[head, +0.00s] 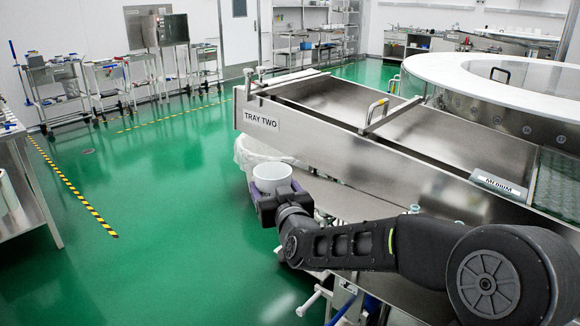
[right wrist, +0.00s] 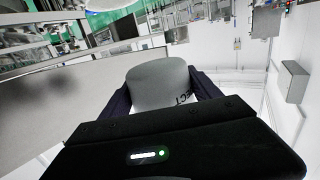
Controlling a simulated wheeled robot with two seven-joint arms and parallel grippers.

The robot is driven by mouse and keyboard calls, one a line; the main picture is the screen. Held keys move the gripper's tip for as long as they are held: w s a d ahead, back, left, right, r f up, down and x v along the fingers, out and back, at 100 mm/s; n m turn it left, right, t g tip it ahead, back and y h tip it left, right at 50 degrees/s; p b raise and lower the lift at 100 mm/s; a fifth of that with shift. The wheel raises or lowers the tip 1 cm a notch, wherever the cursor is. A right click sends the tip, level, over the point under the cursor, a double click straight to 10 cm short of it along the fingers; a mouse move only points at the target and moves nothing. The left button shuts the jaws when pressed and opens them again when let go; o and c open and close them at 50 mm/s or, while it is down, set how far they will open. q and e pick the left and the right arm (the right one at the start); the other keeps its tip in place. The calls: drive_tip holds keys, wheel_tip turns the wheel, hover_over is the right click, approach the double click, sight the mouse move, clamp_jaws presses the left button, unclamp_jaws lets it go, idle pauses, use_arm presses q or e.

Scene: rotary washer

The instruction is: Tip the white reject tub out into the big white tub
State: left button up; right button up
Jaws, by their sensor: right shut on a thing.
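The white reject tub (head: 272,178) is a small round cup, held upright in the head view. My right gripper (head: 270,190) is shut around its sides. In the right wrist view the tub (right wrist: 160,82) sits between the two dark fingers (right wrist: 165,92), with part of some black lettering on its wall. The big white tub (head: 250,152) stands behind and below it, under the end of the tray marked TRAY TWO; its lower part is hidden by the small tub and my gripper. The inside of the small tub is too small to read. My left gripper is not in view.
The long metal TRAY TWO (head: 330,125) runs above the big tub to the right, with a handled crossbar (head: 385,112) on it. The round washer (head: 500,85) stands behind. Green floor (head: 170,220) is clear to the left; a metal bench (head: 30,205) stands at the left edge.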

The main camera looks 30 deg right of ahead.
use_arm(q)
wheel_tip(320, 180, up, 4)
drive_tip(key=p, duration=0.3)
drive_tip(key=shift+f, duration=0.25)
use_arm(e)
drive_tip(key=a+f+n+y, duration=0.3)
drive_tip(key=a+f+y, duration=0.1)
drive_tip(key=a+f, duration=1.2)
drive_tip(key=shift+s+a+f+t+y, duration=0.15)
drive_tip(key=shift+s+a+t+y, duration=0.15)
drive_tip(key=shift+s+a, duration=0.2)
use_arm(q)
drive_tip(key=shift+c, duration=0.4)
use_arm(e)
drive_tip(key=shift+w, duration=0.1)
